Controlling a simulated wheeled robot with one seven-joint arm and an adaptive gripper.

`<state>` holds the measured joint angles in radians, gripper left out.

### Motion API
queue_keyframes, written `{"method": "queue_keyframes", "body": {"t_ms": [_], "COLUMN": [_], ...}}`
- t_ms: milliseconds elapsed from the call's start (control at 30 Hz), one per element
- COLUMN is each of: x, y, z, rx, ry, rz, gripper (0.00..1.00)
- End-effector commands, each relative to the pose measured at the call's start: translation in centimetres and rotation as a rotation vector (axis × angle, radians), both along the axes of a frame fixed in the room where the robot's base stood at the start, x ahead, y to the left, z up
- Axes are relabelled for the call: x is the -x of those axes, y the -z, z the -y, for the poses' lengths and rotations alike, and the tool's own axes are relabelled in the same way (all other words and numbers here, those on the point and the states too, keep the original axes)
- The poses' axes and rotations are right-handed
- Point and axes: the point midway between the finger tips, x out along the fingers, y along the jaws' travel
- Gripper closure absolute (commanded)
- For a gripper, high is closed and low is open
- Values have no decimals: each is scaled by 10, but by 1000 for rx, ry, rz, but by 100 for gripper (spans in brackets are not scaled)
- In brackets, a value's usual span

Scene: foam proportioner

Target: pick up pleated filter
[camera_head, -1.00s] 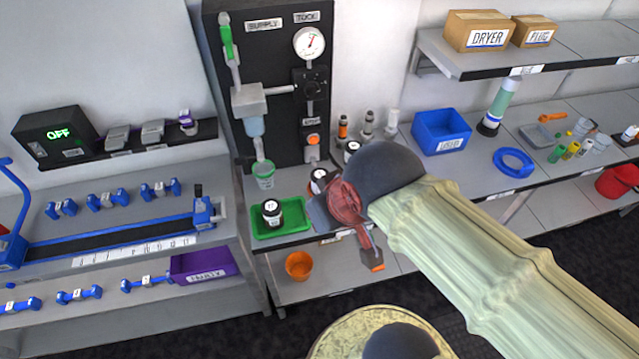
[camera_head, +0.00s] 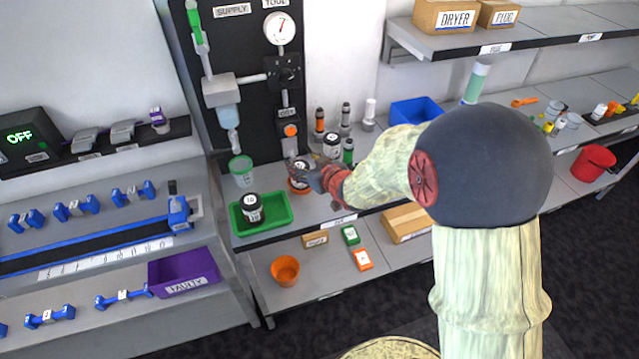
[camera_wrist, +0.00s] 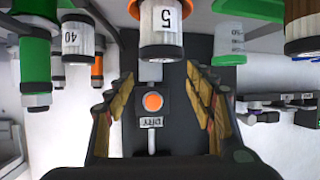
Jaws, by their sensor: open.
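Nothing in view is marked as the pleated filter, and I cannot tell which piece it is. Upright cartridges stand at the back of the bench in the head view: an orange one (camera_head: 320,122), a grey one (camera_head: 345,117) and a white one (camera_head: 369,113). A green one (camera_head: 348,151) stands nearer. My gripper (camera_head: 312,178) is at the jars right of the green tray, and its fingers are partly hidden there. In the wrist view, which is upside down, my gripper (camera_wrist: 159,75) is open and empty, with a jar labelled 5 (camera_wrist: 162,28) ahead.
A jar labelled 10 (camera_head: 252,210) stands in the green tray (camera_head: 282,208). A green cup (camera_head: 241,170) is behind it. A jar labelled 40 (camera_wrist: 78,38) is beside the jar labelled 5. The black supply panel (camera_head: 262,100) rises behind. An orange pot (camera_head: 285,270) sits on the lower shelf.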

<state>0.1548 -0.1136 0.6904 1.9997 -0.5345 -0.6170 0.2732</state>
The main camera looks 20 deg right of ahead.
Motion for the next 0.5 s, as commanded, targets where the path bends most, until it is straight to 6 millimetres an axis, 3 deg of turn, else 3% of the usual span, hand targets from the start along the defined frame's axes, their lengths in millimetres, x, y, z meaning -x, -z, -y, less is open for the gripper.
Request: {"method": "queue_keyframes", "body": {"t_ms": [100,500], "x": [-5,-36], "y": [18,36], "z": [-7,-17], "rx": [-30,-38], "ry": [-29,-41], "rz": [25,37], "gripper": [37,33]}}
